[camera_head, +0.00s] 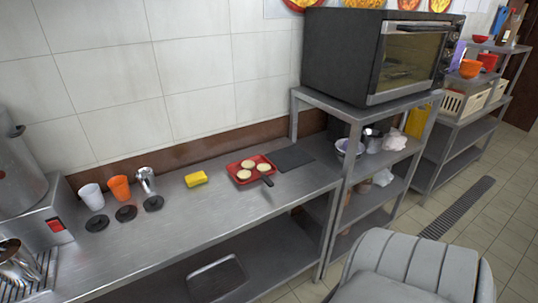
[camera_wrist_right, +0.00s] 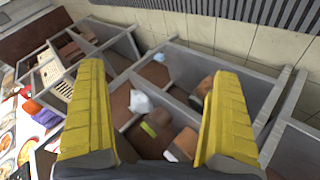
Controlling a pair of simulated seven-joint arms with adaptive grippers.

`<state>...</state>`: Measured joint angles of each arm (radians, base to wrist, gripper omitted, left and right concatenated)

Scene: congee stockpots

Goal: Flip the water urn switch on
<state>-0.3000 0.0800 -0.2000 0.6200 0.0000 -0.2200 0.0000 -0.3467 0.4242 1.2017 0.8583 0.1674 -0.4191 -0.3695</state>
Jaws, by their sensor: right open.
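The water urn (camera_head: 18,170) is a steel cylinder at the left edge of the head view, partly cut off by the frame. It stands on a boxy metal base (camera_head: 30,231). A red switch (camera_head: 55,225) sits on the front of that base; whether it is on or off is too small to tell. My right gripper (camera_wrist_right: 158,68) shows in the right wrist view with two yellow fingers spread wide and nothing between them. It is not in the head view, so its distance from the urn cannot be told. My left gripper is in neither view.
The steel counter (camera_head: 150,240) holds cups, black lids, a yellow sponge (camera_head: 196,178) and a red pan (camera_head: 250,168) of round pieces. A black oven (camera_head: 345,55) stands on a rack at right. Shelves with boxes (camera_wrist_right: 225,95) fill the wrist view.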

